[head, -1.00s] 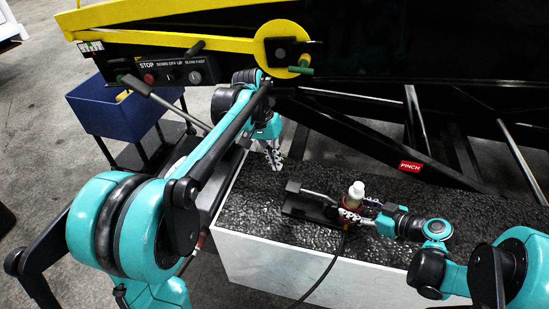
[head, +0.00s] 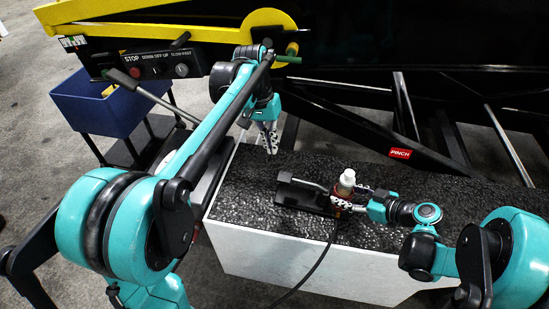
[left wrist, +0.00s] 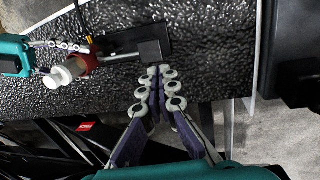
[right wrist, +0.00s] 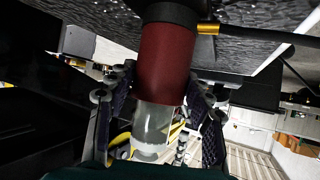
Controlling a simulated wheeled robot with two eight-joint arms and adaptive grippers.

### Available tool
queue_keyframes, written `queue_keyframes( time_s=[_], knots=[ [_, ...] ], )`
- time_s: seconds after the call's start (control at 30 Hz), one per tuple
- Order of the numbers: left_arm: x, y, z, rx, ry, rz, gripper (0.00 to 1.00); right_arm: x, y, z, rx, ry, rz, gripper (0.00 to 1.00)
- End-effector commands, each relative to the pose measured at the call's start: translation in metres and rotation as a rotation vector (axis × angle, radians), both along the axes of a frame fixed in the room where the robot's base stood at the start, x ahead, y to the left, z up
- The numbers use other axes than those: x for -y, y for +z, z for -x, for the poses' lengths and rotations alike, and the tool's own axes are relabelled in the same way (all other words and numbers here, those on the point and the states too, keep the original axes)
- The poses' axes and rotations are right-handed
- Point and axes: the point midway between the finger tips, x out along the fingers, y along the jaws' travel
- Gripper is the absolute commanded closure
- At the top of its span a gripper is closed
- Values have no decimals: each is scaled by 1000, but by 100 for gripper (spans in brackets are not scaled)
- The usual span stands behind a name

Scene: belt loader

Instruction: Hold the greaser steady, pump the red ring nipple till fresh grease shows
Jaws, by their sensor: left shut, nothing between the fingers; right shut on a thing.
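The greaser has a dark red body (head: 341,201) with a white-topped clear end (head: 346,178), a black base plate (head: 305,204) and a lever ending in a black block (head: 284,177). It is on the dark textured top. My right gripper (head: 347,197) is shut on the greaser's red body, which also fills the middle of the right wrist view (right wrist: 165,62). My left gripper (head: 271,152) is shut and empty, tips down behind the lever's block; in the left wrist view its tips (left wrist: 158,70) are close beside the block (left wrist: 150,51). Contact is unclear. I cannot make out the red ring nipple.
A black hose (head: 318,262) hangs from the greaser over the white front face (head: 300,262). Behind are the loader's yellow rail (head: 130,20), control panel (head: 160,66) and black struts with a red PINCH label (head: 400,153). A blue bin (head: 95,105) stands at left.

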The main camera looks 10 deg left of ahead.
Motion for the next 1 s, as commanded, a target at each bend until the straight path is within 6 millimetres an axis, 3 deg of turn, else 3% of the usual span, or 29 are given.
queue_keyframes(
  time_s=[0.1,0.23,0.57,0.77,1.0],
  knots=[
    [25,24,2,5,-10,-93,100,0,0,0,0,0,0,67],
    [39,42,3,20,-6,-161,100,0,0,0,0,0,0,67],
    [42,47,4,25,-1,-182,100,0,0,0,0,0,0,67],
    [41,37,3,25,-1,-181,100,0,0,0,0,0,0,67],
    [41,-7,4,25,-1,-181,100,0,0,0,0,0,0,67]
  ],
)
